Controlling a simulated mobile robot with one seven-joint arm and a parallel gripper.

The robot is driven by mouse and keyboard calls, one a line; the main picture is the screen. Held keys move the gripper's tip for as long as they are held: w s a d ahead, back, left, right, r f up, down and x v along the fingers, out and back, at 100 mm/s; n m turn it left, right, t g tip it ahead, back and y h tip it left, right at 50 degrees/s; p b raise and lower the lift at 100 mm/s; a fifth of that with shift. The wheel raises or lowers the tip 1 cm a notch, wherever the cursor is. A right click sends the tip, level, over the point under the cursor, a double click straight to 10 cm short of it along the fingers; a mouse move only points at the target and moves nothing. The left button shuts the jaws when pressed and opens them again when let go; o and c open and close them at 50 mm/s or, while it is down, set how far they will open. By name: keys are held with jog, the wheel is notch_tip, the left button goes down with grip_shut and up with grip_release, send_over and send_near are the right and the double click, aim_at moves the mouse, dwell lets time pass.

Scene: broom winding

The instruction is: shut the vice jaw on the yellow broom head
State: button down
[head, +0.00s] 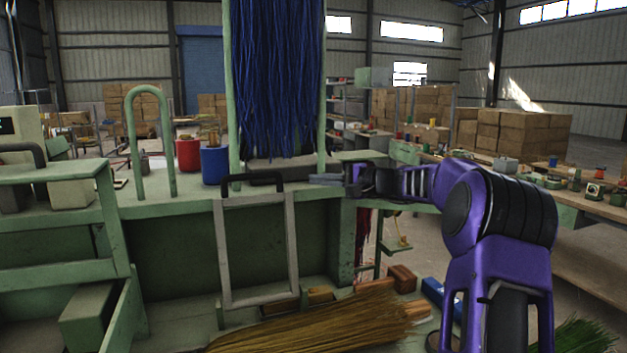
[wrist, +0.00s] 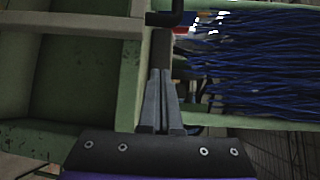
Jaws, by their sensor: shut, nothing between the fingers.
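My gripper (head: 314,179) reaches in from the right at bench height, its fingers pointing left. The fingers (wrist: 160,75) are shut with nothing between them. A grey upright frame with a black handle (head: 252,178) stands just left of the fingertips, apart from them in the head view. The black handle also shows at the top of the wrist view (wrist: 172,18). A yellow-brown straw broom head (head: 320,322) lies low in front of the bench, below my gripper. I cannot make out for certain which part is the vice jaw.
Blue bristles (head: 278,80) hang in a green frame behind my gripper; they also show in the wrist view (wrist: 260,60). A red pot (head: 187,154) and a blue pot (head: 215,165) stand on the green bench (head: 190,207). A cluttered table (head: 590,205) is at right.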

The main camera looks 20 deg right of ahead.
jog(key=shift+w+a+f+p, duration=0.15)
jog(key=shift+w+a, duration=0.25)
jog(key=shift+a, duration=0.75)
jog(key=shift+w+a+p, duration=0.1)
jog(key=shift+w+a, duration=0.35)
jog(key=shift+a, duration=0.75)
jog(key=shift+w+a+f+p, duration=0.15)
jog(key=shift+w+a, duration=0.25)
jog(key=shift+a, duration=0.75)
